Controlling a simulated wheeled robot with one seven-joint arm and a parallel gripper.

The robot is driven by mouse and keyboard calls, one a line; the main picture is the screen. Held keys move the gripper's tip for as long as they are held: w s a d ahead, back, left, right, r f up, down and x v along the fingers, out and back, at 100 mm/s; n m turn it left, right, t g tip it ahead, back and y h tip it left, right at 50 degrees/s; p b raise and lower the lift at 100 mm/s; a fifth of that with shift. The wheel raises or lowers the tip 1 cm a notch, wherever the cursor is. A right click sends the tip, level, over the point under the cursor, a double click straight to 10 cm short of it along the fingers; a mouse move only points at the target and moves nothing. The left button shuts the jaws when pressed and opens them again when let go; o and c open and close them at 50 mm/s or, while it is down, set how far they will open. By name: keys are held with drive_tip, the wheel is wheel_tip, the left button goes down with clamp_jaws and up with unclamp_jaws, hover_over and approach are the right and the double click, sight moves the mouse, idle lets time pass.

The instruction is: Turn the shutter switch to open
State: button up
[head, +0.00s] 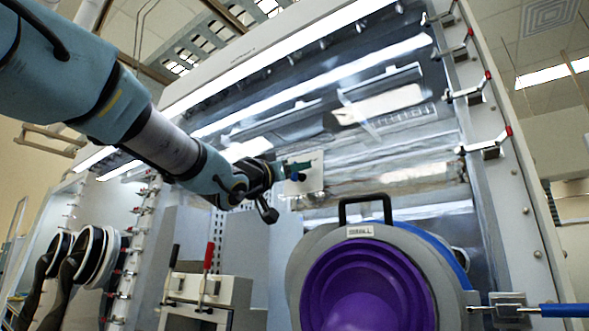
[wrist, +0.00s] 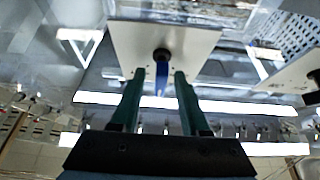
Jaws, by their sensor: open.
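The switch is a black hub with a blue lever (wrist: 161,80) on a pale square plate (wrist: 190,42). In the wrist view the lever points down the picture, toward the palm of my gripper (wrist: 160,73). The two green fingers are open, one on each side of the lever, with a narrow gap visible on both sides. In the head view my gripper (head: 297,168) is in front of the pale plate (head: 315,184), which is partly hidden behind it. No label for the switch positions is readable.
A large round port with a purple inside (head: 365,285) and a black handle (head: 365,203) is below right of my gripper. A cabinet with a red-handled lever (head: 208,258) stands below left. Another pale plate (wrist: 285,78) with a dark part is at the wrist view's right.

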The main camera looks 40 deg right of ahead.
drive_tip(key=b+v, duration=0.3)
drive_tip(key=v, duration=0.8)
drive_tip(key=shift+d, duration=0.1)
idle(0.4)
